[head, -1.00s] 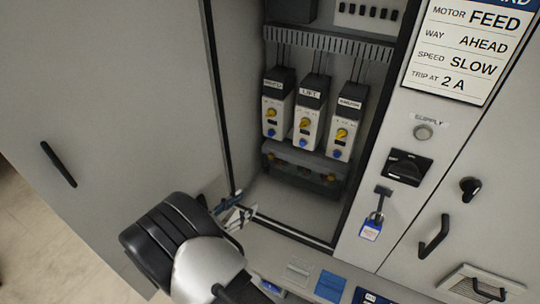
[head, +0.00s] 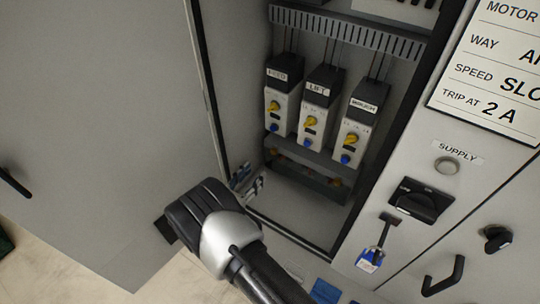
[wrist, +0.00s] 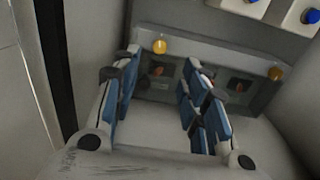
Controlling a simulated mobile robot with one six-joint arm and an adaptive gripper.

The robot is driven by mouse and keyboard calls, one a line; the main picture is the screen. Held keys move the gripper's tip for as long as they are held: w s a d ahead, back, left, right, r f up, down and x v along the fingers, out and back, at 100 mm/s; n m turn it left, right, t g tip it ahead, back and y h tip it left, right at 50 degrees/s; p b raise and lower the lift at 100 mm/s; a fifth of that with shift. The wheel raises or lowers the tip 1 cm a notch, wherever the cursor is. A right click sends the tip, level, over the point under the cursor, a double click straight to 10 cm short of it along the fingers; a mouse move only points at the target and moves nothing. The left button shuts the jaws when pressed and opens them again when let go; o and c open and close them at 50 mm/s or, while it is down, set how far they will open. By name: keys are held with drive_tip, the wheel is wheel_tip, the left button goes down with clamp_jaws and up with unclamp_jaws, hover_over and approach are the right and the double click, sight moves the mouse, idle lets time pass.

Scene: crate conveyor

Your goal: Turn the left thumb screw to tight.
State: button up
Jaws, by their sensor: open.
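The left thumb screw (wrist: 160,46) is a small gold-yellow knob at the upper left of a grey terminal cover (wrist: 215,57), low in the cabinet. The right thumb screw (wrist: 275,73) sits at the cover's other end. In the head view the cover (head: 312,179) lies below the breakers and its screws are small. My gripper (wrist: 158,72) is open and empty, with blue-padded fingers spread to either side below the left screw and apart from it. In the head view the gripper (head: 250,180) is at the cabinet's lower left opening. How tight the screw is cannot be told.
Three breakers with yellow levers and blue buttons stand above the cover, the middle one labelled LIFT (head: 319,105). The open door (head: 110,120) is close on the left. A supply switch (head: 420,202) and a blue-tagged padlock (head: 370,260) are on the right. The cabinet floor is clear.

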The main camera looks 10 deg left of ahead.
sight(272, 152)
drive_tip(key=x, duration=1)
drive_tip(key=shift+w+d+b, duration=0.15)
drive_tip(key=shift+b, duration=0.15)
clamp_jaws()
